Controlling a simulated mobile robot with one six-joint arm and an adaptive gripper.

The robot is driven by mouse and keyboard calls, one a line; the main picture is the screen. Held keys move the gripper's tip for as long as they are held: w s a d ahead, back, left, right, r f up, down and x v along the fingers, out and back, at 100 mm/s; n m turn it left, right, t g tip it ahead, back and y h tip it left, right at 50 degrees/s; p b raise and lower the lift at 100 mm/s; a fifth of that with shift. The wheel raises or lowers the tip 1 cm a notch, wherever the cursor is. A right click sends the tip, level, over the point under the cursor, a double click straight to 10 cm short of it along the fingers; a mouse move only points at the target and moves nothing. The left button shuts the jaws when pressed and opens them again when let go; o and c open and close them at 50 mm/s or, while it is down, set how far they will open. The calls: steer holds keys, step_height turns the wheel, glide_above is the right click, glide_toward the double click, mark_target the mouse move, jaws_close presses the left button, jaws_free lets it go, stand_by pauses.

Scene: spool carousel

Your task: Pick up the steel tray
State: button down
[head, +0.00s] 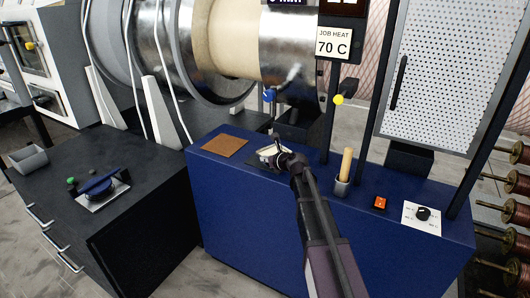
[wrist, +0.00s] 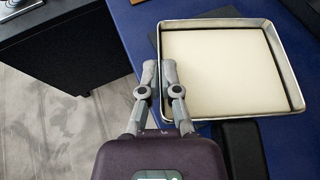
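The steel tray (wrist: 222,22) is a shallow, square metal tray in the wrist view, with a cream slab (wrist: 225,70) filling most of it. It also shows small in the head view (head: 262,154), over the blue bench top near its back edge. My gripper (wrist: 159,70) is at the tray's left wall, one finger outside and one inside. The fingertips are close together with the rim between them, so it looks shut on the tray. In the head view my gripper (head: 278,153) partly hides the tray. Whether the tray is raised cannot be told.
The blue bench (head: 225,185) holds a brown mat (head: 225,145), a cup with a wooden handle (head: 343,180), a red switch (head: 380,203) and a dial plate (head: 422,216). A large drum (head: 180,40) stands behind. A black cabinet (head: 150,210) stands left.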

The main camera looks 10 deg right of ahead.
steer(key=s, duration=0.8)
steer(key=shift+a+r+p, duration=0.15)
steer(key=shift+r+p, duration=0.15)
steer(key=shift+r, duration=0.1)
steer(key=shift+s, duration=0.1)
steer(key=shift+a, duration=0.1)
